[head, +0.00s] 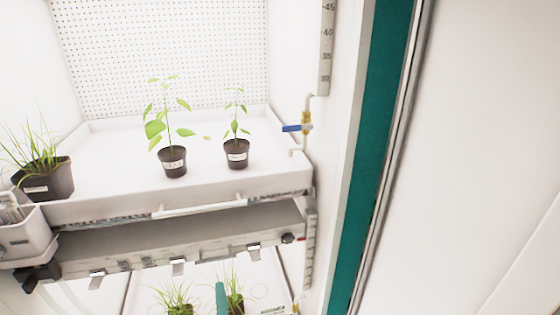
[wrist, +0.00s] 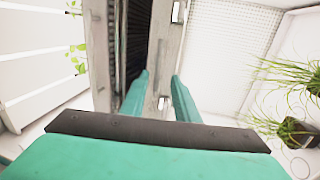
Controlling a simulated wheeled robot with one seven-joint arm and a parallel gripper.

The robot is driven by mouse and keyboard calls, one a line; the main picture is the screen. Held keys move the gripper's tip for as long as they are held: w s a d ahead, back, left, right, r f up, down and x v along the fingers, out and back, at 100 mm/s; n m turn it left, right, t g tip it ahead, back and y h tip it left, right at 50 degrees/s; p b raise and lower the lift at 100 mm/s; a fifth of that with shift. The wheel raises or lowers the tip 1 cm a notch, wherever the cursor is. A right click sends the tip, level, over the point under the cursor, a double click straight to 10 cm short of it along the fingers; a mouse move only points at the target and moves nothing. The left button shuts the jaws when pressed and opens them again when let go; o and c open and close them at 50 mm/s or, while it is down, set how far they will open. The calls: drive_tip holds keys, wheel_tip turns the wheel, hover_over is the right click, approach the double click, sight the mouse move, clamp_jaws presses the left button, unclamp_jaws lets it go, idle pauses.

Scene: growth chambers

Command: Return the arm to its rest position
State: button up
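My gripper (wrist: 160,77) shows in the wrist view as two teal fingers, spread apart with nothing between them. Beyond the fingers is a grey metal shelf frame (wrist: 165,40); I cannot tell how close it is. In the head view, a small teal piece (head: 221,298) shows at the bottom edge in front of the lower shelf, likely part of my gripper. The rest of my arm is out of the head view.
The upper white tray (head: 100,206) holds two potted seedlings (head: 173,162) (head: 236,154) and a grass pot (head: 46,180). Lower grass plants (head: 175,296) stand beneath. A blue-handled valve (head: 292,128) is at the right wall. A teal-edged door frame (head: 378,140) borders the chamber.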

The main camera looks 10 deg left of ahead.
drive_tip(key=s+d+f+m+h, duration=0.2)
drive_tip(key=s+d+f+m, duration=0.35)
drive_tip(key=s+d, duration=0.2)
drive_tip(key=s+d+f+m+g+h, duration=0.1)
drive_tip(key=s+d+m, duration=0.3)
drive_tip(key=s, duration=0.4)
drive_tip(key=s+d+f+m+g+h, duration=0.1)
drive_tip(key=s+d+m+h, duration=0.1)
drive_tip(key=s+d+m, duration=0.2)
drive_tip(key=s+d+f+m+g+h, duration=0.1)
drive_tip(key=s+d+m, duration=0.3)
drive_tip(key=s+m, duration=0.4)
drive_tip(key=s+h, duration=0.1)
drive_tip(key=s, duration=0.4)
drive_tip(key=shift+s+d+g, duration=0.3)
drive_tip(key=shift+s, duration=0.05)
drive_tip(key=shift+s, duration=0.1)
idle(0.5)
